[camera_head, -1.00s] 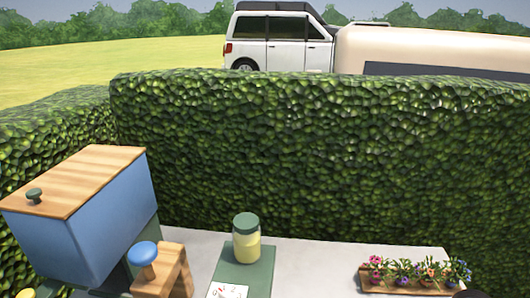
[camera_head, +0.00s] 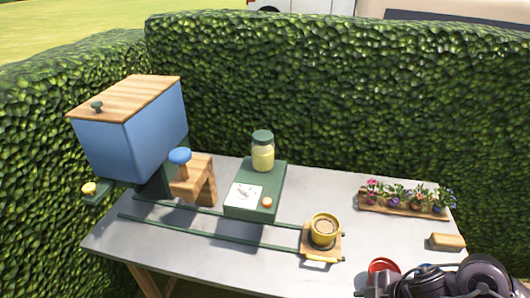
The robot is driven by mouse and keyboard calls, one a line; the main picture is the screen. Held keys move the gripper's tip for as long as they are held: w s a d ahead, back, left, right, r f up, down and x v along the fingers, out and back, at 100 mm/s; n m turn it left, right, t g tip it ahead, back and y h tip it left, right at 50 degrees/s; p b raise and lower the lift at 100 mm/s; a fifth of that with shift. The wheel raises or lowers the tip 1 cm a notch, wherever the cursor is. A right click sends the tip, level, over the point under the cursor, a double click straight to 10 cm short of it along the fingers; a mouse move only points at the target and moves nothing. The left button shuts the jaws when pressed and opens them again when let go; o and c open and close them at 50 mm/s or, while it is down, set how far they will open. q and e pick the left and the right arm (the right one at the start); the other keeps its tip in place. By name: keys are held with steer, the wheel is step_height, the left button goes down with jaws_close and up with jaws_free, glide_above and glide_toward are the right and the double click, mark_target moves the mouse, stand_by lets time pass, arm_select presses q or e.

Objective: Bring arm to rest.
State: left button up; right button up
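Dark rounded parts of my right arm (camera_head: 455,280) show at the bottom right corner, over the table's front right. Its fingertips cannot be made out, so whether that gripper is open or shut does not show. A red rounded object (camera_head: 383,266) shows just left of these dark parts; whether they touch it is unclear. My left arm and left gripper are out of view.
On the grey table (camera_head: 330,190) stand a blue box with wooden lid (camera_head: 130,145), a green base (camera_head: 262,190) with a jar (camera_head: 263,152), a yellow cup (camera_head: 325,228) on a wooden carriage, and a flower tray (camera_head: 375,207). A hedge (camera_head: 330,90) closes the back.

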steer(key=w+a+r+m+t+h, duration=0.25)
steer(key=w+a+m+t, duration=0.2)
steer(key=m, duration=0.25)
steer(key=s+f+m+g, duration=0.1)
steer(key=s+m+g, duration=0.45)
steer(key=s, duration=0.25)
steer(key=s+f+g+h+b, duration=0.1)
steer(key=s+f, duration=0.2)
steer(key=f, duration=3.2)
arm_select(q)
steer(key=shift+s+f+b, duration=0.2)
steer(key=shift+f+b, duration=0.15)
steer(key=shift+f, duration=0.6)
arm_select(e)
steer(key=s+d+f, duration=0.2)
steer(key=s+f, duration=0.5)
steer(key=s, duration=0.2)
steer(key=s+d+f+g, duration=0.1)
steer(key=s+f, duration=0.7)
steer(key=s, duration=0.1)
steer(key=shift+d, duration=0.4)
